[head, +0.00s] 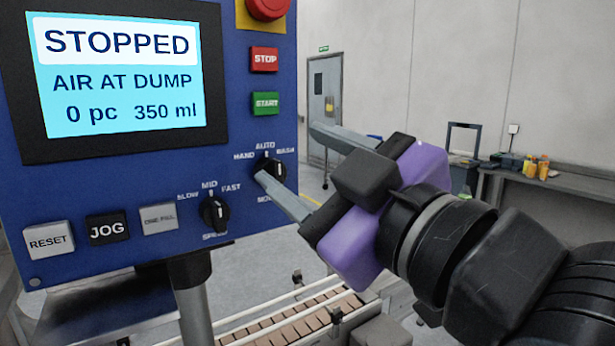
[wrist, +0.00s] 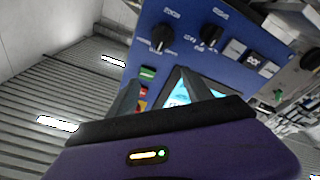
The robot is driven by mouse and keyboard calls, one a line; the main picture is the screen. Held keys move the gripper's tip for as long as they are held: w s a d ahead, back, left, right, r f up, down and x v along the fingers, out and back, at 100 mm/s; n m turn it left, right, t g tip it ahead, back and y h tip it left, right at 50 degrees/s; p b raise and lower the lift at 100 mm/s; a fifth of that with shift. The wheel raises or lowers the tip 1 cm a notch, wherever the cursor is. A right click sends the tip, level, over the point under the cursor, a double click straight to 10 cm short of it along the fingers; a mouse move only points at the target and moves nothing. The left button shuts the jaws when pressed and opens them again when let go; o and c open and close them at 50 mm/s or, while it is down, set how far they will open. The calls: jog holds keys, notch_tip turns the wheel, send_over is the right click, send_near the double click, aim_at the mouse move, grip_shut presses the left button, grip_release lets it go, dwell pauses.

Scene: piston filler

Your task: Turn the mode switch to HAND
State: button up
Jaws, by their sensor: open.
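The mode switch (head: 271,168) is a black rotary knob on the blue panel (head: 120,185), with HAND at its left, AUTO above and WASH at its right. Its pointer seems to be up near AUTO, but a finger partly covers the knob in the head view. It also shows whole in the wrist view (wrist: 161,39), beyond the fingertips. My gripper (head: 287,152) is open and empty, one finger overlapping the knob's lower left, the other off to the upper right. In the wrist view the fingers (wrist: 159,80) lie apart from the knob.
The speed knob (head: 214,214) sits lower left of the mode switch. RESET (head: 49,240), JOG (head: 107,229), STOP (head: 264,59) and START (head: 266,104) buttons are nearby. The screen (head: 122,75) reads STOPPED. A conveyor (head: 290,330) runs below.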

aim_at(279, 177)
jog(key=shift+g+h, duration=0.4)
jog(key=shift+h, duration=0.4)
jog(key=w+a+f, duration=0.1)
jog(key=w, duration=0.1)
jog(key=w+a+f+p, duration=0.1)
jog(key=w, duration=0.2)
jog(key=w+a+f, duration=0.1)
jog(key=w, duration=0.1)
jog(key=shift+w+a+f, duration=0.15)
jog(key=shift+a+f, duration=0.05)
jog(key=shift+f, duration=0.15)
grip_shut()
